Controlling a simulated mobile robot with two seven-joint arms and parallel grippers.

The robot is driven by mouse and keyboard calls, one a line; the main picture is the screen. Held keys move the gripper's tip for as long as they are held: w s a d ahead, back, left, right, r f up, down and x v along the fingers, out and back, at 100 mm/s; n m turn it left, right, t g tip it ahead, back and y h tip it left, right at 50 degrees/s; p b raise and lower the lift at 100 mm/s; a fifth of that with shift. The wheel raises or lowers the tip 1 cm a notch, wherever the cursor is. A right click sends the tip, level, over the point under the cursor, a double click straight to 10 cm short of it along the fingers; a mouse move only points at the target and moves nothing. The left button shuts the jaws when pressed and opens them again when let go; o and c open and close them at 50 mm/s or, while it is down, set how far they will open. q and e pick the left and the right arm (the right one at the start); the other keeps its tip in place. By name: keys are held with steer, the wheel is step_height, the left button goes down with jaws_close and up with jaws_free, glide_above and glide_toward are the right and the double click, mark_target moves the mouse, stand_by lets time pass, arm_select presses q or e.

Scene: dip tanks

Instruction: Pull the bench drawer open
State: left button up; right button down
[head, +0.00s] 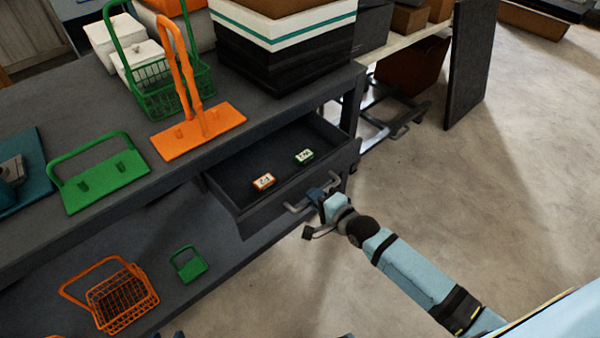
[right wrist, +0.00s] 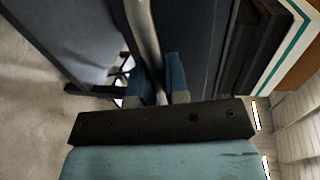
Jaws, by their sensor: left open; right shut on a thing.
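The bench drawer (head: 265,214) is pulled out from under the grey bench top, its inside in view. In it lie an orange-and-white block (head: 263,181) and a green-and-white block (head: 304,156). My right gripper (head: 319,197) is shut on the drawer's metal bar handle (head: 296,208) at the drawer front. In the right wrist view the handle bar (right wrist: 146,38) runs between the two blue fingers (right wrist: 160,85). Only the tips of my left gripper (head: 170,335) show at the bottom edge of the head view, open and away from the drawer.
The bench top (head: 60,110) carries a green basket (head: 160,92), an orange handled plate (head: 198,132), a green handled plate (head: 100,182) and a striped box stack (head: 285,40). On the lower shelf are an orange basket (head: 122,300) and a small green carrier (head: 188,265).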

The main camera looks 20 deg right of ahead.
arm_select(q)
steer(key=shift+r+p, duration=0.5)
steer(key=shift+p, duration=0.6)
arm_select(e)
steer(key=f+v, duration=0.1)
steer(key=v, duration=0.5)
steer(key=shift+s+d+f, duration=0.1)
steer(key=shift+s+f, duration=0.05)
steer(key=c, duration=1.2)
jaws_free()
arm_select(q)
steer(key=shift+a+r, duration=0.1)
steer(key=shift+a, duration=0.1)
arm_select(e)
steer(key=shift+o, duration=0.3)
arm_select(q)
steer(key=shift+r, duration=0.1)
arm_select(e)
steer(key=shift+s, duration=0.1)
arm_select(q)
steer(key=shift+p, duration=0.4)
arm_select(e)
steer(key=v, duration=1.3)
steer(key=shift+s, duration=0.3)
